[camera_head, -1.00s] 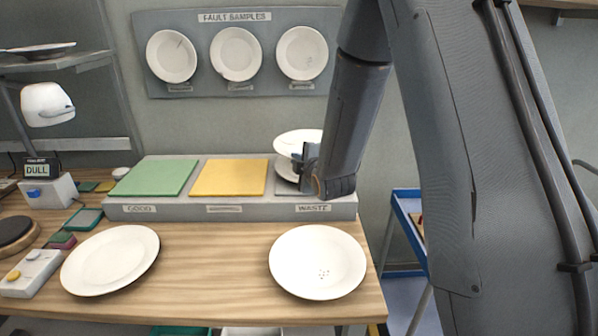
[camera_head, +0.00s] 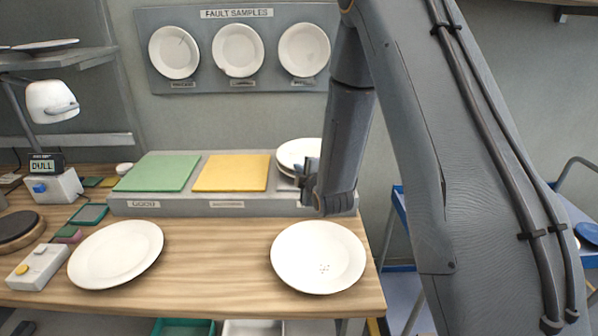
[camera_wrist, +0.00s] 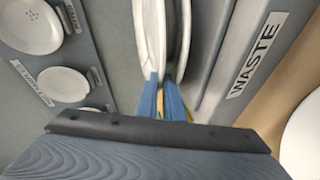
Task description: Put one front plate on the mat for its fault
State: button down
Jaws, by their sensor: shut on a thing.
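My gripper (camera_head: 307,180) is at the waste mat at the right end of the grey stand. It is shut on a white plate (camera_head: 298,152). A second white plate edge shows just below it. In the wrist view the blue fingertips (camera_wrist: 166,98) meet two plate rims (camera_wrist: 150,35) side by side; which rim is pinched is hard to tell. The grey waste mat (camera_head: 284,184) is mostly hidden. Two front plates lie on the table: a left one (camera_head: 115,254) without a clear mark, and a right one (camera_head: 318,257) with small dark specks near its lower middle.
The green mat (camera_head: 158,172) and the yellow mat (camera_head: 231,172) are bare. Fault sample plates hang on a wall board (camera_head: 208,77). A lamp (camera_head: 52,101), a display reading DULL (camera_head: 46,164) and small items stand at the left. The table between the front plates is clear.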

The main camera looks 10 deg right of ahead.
jog(key=c, duration=2.2)
grip_release()
jog(key=shift+f, duration=0.1)
jog(key=s+m+g+b, duration=0.1)
jog(key=s+m+g, duration=0.3)
jog(key=s, duration=0.7)
jog(key=s+d+m+g+h+b, duration=0.1)
jog(key=s+m+g, duration=0.3)
jog(key=s+m, duration=0.3)
jog(key=s+d+m+g+b, duration=0.1)
jog(key=s+m+g, duration=0.4)
jog(key=s, duration=1)
jog(key=shift+d+f+m+h, duration=0.25)
jog(key=shift+f+m+h, duration=0.05)
jog(key=shift+f+m, duration=0.1)
jog(key=shift+f+b, duration=0.45)
jog(key=shift+f, duration=0.1)
